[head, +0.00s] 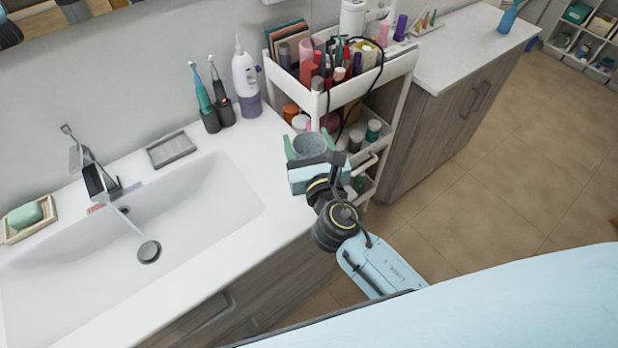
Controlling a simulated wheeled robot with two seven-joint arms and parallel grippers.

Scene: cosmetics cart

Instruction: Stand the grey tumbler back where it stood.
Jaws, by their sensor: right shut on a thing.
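The grey tumbler (310,145) is upright at the right end of the white counter, its open top facing me. My right gripper (312,150) is shut on it, with a greenish finger on either side. The gripper body and wrist hide the tumbler's lower part, so I cannot tell whether its base touches the counter. My left gripper is not in view.
A white cart (372,85) full of cosmetics stands just behind the tumbler. Electric toothbrushes (205,105) and a white-purple oral irrigator (245,80) stand by the wall. The sink (150,215) lies left. The counter between tumbler and sink is clear.

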